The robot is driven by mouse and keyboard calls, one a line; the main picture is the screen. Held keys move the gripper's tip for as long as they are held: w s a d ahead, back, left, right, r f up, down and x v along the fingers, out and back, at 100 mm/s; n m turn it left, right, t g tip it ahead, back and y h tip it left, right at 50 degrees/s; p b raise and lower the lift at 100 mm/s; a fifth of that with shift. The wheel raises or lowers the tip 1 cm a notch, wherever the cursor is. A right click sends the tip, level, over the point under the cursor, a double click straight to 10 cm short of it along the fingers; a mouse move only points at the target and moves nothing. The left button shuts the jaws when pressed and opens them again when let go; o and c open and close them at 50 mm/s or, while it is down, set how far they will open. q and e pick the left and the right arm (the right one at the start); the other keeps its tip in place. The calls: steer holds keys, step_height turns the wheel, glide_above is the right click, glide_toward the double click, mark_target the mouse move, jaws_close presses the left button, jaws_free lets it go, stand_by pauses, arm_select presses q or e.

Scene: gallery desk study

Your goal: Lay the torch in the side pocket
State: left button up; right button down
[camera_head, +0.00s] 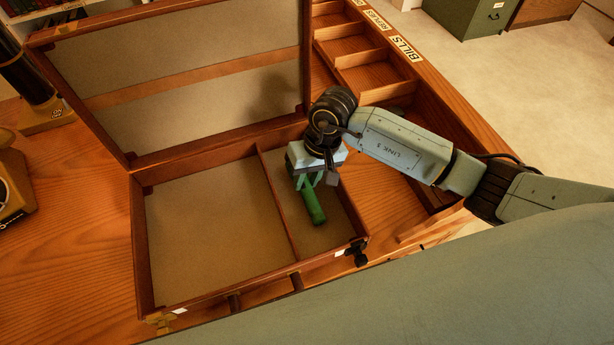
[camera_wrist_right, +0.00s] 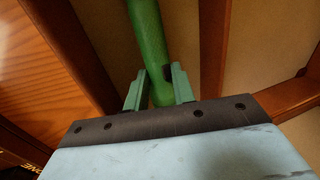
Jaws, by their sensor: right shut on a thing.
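A green torch (camera_head: 313,206) is held by my right gripper (camera_head: 309,182), over the narrow side pocket (camera_head: 329,238) at the right of an open wooden case (camera_head: 134,240). In the right wrist view the torch (camera_wrist_right: 148,40) runs up between the two fingers of the right gripper (camera_wrist_right: 158,88), which are closed around it. I cannot tell whether the torch touches the pocket floor. A thin wooden divider (camera_head: 276,205) separates the pocket from the wide main compartment (camera_head: 212,235), which is empty. My left gripper is not in view.
The case lid (camera_head: 190,72) stands open at the back. Small wooden trays (camera_head: 375,75) with labels such as BILLS (camera_head: 407,47) lie beyond it to the right. A yellow-based object (camera_head: 12,190) and a dark cylinder (camera_head: 27,75) stand at the left.

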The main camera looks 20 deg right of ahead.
steer(key=shift+f, duration=0.15)
steer(key=c, duration=1.6)
jaws_free()
steer(key=o, duration=0.4)
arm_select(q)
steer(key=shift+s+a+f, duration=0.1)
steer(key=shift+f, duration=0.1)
arm_select(e)
steer(key=shift+o, duration=0.2)
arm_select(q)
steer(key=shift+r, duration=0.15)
arm_select(e)
steer(key=shift+r, duration=0.4)
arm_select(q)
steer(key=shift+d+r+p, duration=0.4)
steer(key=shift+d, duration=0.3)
arm_select(e)
steer(key=v, duration=1.1)
steer(key=shift+r, duration=0.3)
